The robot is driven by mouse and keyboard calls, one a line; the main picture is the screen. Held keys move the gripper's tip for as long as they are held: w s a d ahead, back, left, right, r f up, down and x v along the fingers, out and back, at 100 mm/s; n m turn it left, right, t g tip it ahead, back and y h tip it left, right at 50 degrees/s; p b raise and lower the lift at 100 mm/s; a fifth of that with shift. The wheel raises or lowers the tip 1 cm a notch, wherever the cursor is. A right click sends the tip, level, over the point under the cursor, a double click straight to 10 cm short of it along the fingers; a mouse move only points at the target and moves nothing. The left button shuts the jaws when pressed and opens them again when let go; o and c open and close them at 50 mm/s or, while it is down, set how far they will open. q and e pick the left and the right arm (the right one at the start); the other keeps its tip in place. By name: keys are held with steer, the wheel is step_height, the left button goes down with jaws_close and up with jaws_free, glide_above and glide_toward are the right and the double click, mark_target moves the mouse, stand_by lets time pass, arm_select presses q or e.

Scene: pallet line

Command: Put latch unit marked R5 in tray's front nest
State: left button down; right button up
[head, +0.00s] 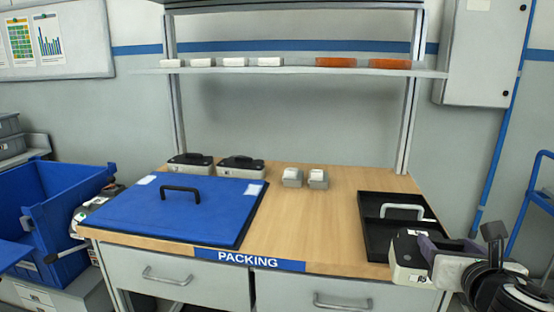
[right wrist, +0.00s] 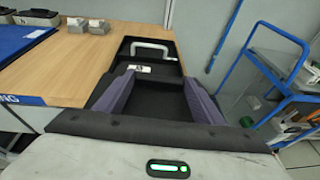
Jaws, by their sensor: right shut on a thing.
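My right gripper (head: 428,246) has purple fingers and is shut on a latch unit (head: 404,252), a light grey block with a black top. Its front label looks like R5 but is small. In the right wrist view the gripper (right wrist: 163,92) straddles the unit's dark top (right wrist: 158,104), with a white label near its far end. The unit is at the front end of the black tray (head: 366,222) and hides part of it. I cannot tell whether it touches the tray. The tray has a pale handle (head: 402,207). My left arm shows partly at the left; its fingers are not clear.
Two similar latch units (head: 190,168) stand at the back left, behind a blue lid (head: 185,215) with a black handle. Two small grey blocks (head: 292,178) stand mid-table. Bare wood (head: 320,225) lies left of the tray. A blue cart (right wrist: 280,70) stands at the right.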

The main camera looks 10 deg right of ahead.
steer(key=s+a+f, duration=0.3)
steer(key=s+a, duration=0.3)
steer(key=a, duration=0.3)
steer(key=s+a+f+m+h, duration=0.1)
steer(key=s+a+f, duration=0.2)
steer(key=s+a, duration=0.3)
steer(key=a, duration=0.4)
steer(key=shift+s+a+g, duration=0.3)
steer(key=shift+s+g, duration=0.05)
steer(key=shift+g, duration=0.05)
steer(key=shift+d+r+h, duration=0.1)
steer(key=shift+d+h, duration=0.15)
steer(key=shift+h, duration=0.05)
